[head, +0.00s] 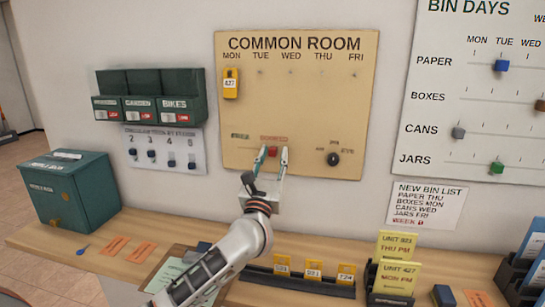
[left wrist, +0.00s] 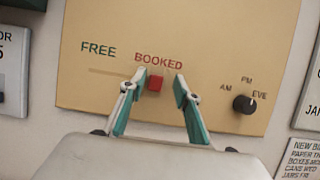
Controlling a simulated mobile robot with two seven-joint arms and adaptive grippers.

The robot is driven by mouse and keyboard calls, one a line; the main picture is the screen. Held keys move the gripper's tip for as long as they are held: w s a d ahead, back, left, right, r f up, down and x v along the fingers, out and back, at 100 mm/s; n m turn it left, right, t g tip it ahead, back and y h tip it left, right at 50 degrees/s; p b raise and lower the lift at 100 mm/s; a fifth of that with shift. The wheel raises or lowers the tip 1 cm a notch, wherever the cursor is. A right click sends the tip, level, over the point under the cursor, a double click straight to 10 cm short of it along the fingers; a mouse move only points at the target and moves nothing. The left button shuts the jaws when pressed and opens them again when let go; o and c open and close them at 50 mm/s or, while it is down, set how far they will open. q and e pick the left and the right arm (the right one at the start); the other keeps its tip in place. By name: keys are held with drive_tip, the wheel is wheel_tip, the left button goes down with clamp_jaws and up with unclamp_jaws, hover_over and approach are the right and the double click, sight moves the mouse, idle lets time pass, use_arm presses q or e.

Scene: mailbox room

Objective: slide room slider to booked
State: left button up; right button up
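The room slider is a red block (head: 273,152) low on the tan common room board (head: 330,110). In the left wrist view the red slider (left wrist: 156,83) sits right under the word BOOKED, at the right end of its track, with FREE to its left. My left gripper (head: 272,156) is in front of the board with its fingers apart, one on each side of the slider. In the left wrist view the open fingertips (left wrist: 153,85) show a gap on both sides of the slider; contact is not visible. My right gripper is not in view.
A black AM/PM/EVE knob (head: 333,158) is right of the slider. A yellow 427 tag (head: 230,83) hangs under MON. A wooden counter (head: 130,225) runs below, with a green box (head: 85,190) at left and yellow unit cards (head: 398,278) at right.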

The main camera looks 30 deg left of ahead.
use_arm(q)
drive_tip(key=shift+a, duration=0.1)
drive_tip(key=v, duration=1.2)
drive_tip(key=shift+s, duration=0.1)
